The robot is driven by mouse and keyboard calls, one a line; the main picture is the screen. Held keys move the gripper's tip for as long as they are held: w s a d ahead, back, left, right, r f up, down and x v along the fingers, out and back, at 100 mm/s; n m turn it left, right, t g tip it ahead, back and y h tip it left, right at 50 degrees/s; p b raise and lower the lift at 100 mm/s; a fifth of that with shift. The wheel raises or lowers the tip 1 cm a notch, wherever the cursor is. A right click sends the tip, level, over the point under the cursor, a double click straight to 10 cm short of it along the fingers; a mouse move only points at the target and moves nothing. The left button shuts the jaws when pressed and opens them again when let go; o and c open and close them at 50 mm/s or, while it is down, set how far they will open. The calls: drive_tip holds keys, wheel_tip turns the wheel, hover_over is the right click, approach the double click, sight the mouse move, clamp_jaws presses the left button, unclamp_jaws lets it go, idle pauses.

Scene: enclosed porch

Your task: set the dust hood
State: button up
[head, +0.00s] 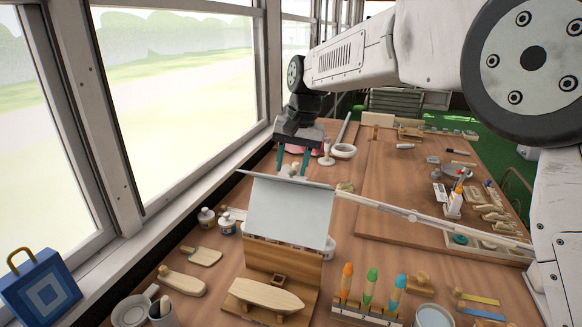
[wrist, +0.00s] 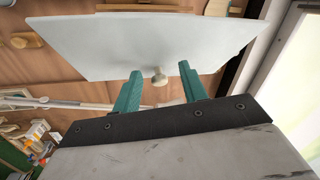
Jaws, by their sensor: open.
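The dust hood looks like a pale grey-white panel (head: 290,212) with a small round knob. It stands tilted up over a wooden stand (head: 285,262) that has a boat-shaped wooden piece (head: 265,296) at its front. In the wrist view the panel (wrist: 110,45) fills the upper middle, and its knob (wrist: 159,78) shows between my fingers. My gripper (head: 292,172) is behind the panel's upper edge, its two green fingers spread. In the wrist view the gripper (wrist: 160,70) is open, with a finger on each side of the knob and gaps visible; contact with the panel cannot be told.
Colored-tipped pieces (head: 372,285) stand in a rack right of the stand. Small bottles (head: 207,217) and wooden blocks lie left. A long pale bar (head: 410,215) crosses the table to the right. A window runs along the left. The wooden board (head: 385,180) has bare areas.

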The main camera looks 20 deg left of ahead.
wheel_tip(320, 180, up, 7)
drive_tip(key=d, duration=0.1)
drive_tip(key=shift+f, duration=0.2)
drive_tip(key=shift+w+d, duration=0.1)
